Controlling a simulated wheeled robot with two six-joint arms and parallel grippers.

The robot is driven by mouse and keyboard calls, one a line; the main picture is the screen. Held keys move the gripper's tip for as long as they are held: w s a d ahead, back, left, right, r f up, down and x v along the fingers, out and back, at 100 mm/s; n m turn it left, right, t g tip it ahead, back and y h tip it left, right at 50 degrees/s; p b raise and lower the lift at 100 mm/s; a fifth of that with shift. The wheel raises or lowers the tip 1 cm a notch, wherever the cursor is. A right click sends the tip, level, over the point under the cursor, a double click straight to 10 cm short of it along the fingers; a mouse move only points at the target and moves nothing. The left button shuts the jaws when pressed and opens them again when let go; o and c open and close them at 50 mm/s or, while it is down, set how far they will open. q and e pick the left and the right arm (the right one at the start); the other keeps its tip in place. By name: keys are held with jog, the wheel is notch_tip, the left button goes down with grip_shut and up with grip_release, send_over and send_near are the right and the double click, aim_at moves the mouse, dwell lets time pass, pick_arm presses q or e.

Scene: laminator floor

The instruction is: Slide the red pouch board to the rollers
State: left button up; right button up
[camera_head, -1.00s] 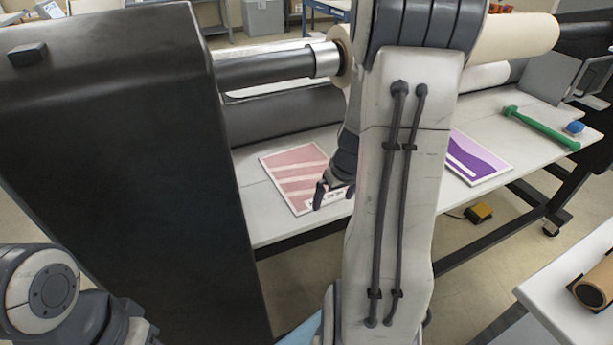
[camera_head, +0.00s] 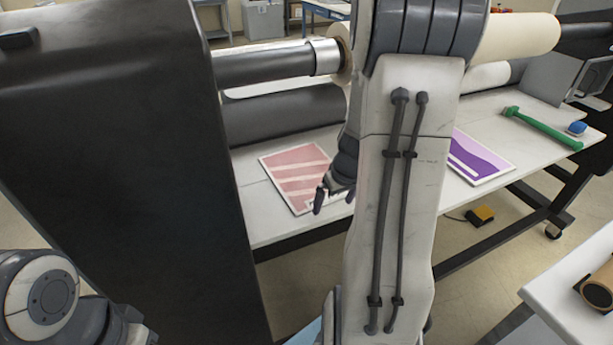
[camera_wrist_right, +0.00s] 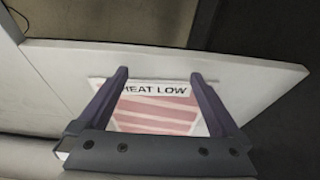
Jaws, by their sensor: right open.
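The red pouch board (camera_head: 292,172), pale red with light stripes, lies flat on the white feed table (camera_head: 262,217) in front of the rollers (camera_head: 285,115). In the right wrist view the board (camera_wrist_right: 158,115) shows between my fingers, with a label reading "HEAT LOW" along one edge. My right gripper (camera_head: 334,198) is at the board's near right corner in the head view, and my forearm hides part of that side. In the right wrist view the gripper (camera_wrist_right: 157,78) is open, with nothing gripped. Whether its fingertips touch the board I cannot tell. My left gripper is out of view.
A purple board (camera_head: 478,160) lies on the table right of my forearm. A green-handled tool (camera_head: 540,128) and a blue object (camera_head: 577,128) lie farther right. The black machine housing (camera_head: 120,150) stands close on the left.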

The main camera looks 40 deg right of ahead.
jog(key=shift+f+b, duration=0.35)
jog(key=shift+f, duration=0.05)
jog(key=shift+s+a+b, duration=0.1)
jog(key=shift+s+b, duration=0.15)
jog(key=shift+b, duration=0.05)
dwell(0.8)
jog(key=shift+w+a, duration=0.25)
jog(key=shift+a, duration=0.85)
jog(key=shift+w, duration=0.25)
jog(key=shift+w+d+p, duration=0.2)
jog(key=shift+w+p, duration=0.2)
jog(key=shift+w, duration=0.45)
jog(key=shift+w+d+p, duration=0.25)
jog(key=shift+w+p, duration=0.2)
jog(key=shift+w, duration=0.35)
jog(key=shift+w+d+p, duration=0.2)
jog(key=shift+w+p, duration=0.2)
jog(key=shift+w, duration=0.45)
jog(key=shift+s+f+b, duration=0.1)
jog(key=shift+s+b, duration=0.15)
jog(key=shift+b, duration=0.1)
dwell(0.4)
